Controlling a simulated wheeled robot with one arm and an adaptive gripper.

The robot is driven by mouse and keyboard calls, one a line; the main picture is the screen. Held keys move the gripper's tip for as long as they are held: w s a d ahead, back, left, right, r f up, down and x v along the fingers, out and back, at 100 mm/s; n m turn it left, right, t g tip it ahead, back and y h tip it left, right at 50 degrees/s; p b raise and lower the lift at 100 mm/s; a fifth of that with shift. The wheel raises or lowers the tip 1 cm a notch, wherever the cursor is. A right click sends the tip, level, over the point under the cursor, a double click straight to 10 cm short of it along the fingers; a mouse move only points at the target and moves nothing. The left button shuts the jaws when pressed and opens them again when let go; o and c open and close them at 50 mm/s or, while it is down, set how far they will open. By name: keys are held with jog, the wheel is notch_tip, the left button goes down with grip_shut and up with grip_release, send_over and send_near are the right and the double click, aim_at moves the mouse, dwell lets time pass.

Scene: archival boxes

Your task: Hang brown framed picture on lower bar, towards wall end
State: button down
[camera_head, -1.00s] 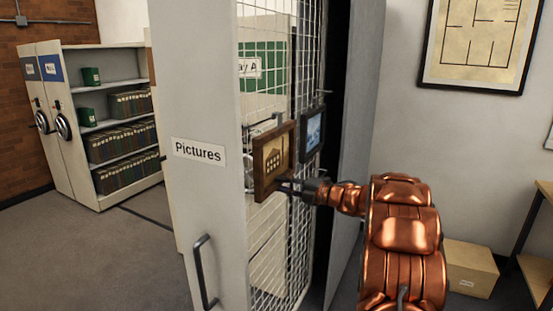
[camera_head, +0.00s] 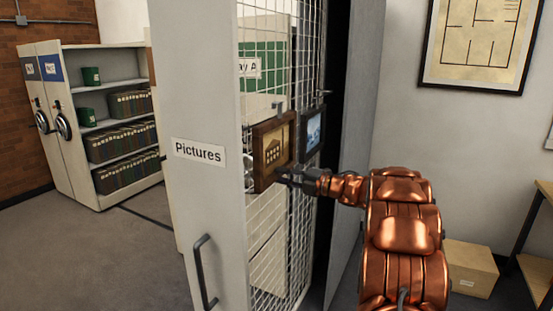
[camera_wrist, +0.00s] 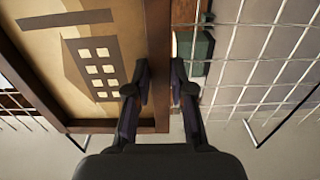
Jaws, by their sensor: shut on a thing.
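The brown framed picture (camera_head: 272,153) shows a tan building design and stands roughly upright in front of the wire mesh rack (camera_head: 268,235). My gripper (camera_head: 286,176) is shut on its frame near the lower right part. In the wrist view, the fingers (camera_wrist: 160,95) pinch one side of the picture's frame (camera_wrist: 158,45), with the mesh to the right. A dark hook or bar end (camera_head: 278,108) shows at the picture's top edge. I cannot tell whether the picture touches a bar or hangs from it.
A blue picture (camera_head: 313,130) hangs close to the right of the brown one. The white panel marked Pictures (camera_head: 197,160) stands to the left. A dark bar (camera_wrist: 295,128) juts from the mesh at lower right in the wrist view. A cardboard box (camera_head: 470,268) lies on the floor.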

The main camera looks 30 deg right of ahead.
jog(key=shift+s+d+r, duration=0.1)
dwell(0.3)
jog(key=b+v, duration=0.2)
jog(key=v, duration=0.6)
jog(key=shift+s+d+b, duration=0.2)
jog(key=shift+s+b, duration=0.1)
jog(key=shift+b, duration=0.05)
dwell(0.9)
